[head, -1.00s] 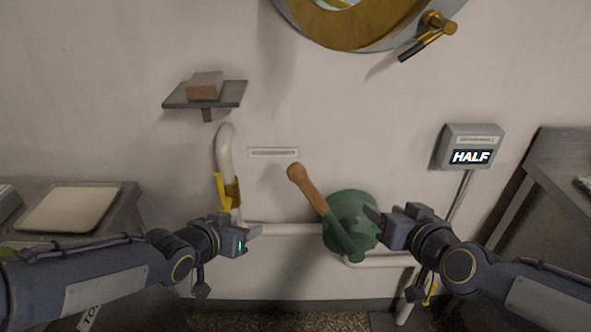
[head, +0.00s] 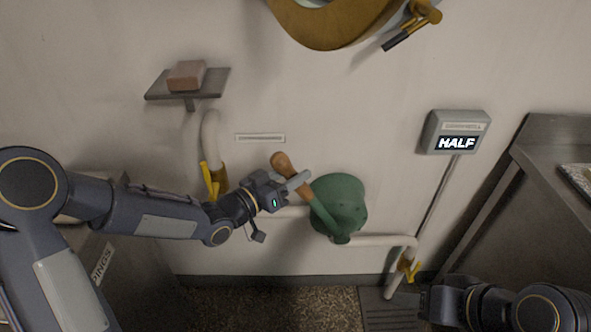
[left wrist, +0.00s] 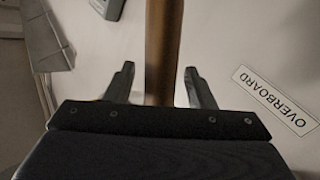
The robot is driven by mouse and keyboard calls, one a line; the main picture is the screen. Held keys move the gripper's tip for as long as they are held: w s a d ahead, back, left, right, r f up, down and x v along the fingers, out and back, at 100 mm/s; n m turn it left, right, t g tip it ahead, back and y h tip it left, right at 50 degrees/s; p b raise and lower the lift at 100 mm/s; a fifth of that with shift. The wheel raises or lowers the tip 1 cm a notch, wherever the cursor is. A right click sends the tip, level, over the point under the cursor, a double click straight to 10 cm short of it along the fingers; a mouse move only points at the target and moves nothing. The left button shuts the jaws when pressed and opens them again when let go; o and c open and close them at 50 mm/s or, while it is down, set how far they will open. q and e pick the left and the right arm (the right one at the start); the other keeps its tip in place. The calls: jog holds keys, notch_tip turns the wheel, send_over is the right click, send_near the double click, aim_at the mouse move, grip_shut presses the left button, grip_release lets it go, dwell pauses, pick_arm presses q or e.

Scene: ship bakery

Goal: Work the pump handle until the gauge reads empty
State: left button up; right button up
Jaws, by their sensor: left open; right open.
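The green pump (head: 338,200) is mounted on pipes at the wall. Its handle (head: 286,166) has a wooden grip and leans up to the left. My left gripper (head: 297,181) is open at the handle; in the left wrist view, the wooden handle (left wrist: 162,50) runs between its two open fingers (left wrist: 160,88). I cannot tell whether a finger touches it. The gauge box (head: 457,141) on the wall at the right reads HALF. My right gripper (head: 430,300) is low at the right, away from the pump; its fingers are hard to make out.
A wall shelf (head: 215,84) with a brown block (head: 187,75) is at upper left. Yellow valve levers (head: 209,180) sit on the pipes. An OVERBOARD label (left wrist: 273,98) shows in the left wrist view. A metal counter (head: 545,150) stands at right.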

pick_arm(q)
jog(key=shift+x, duration=0.9)
grip_shut()
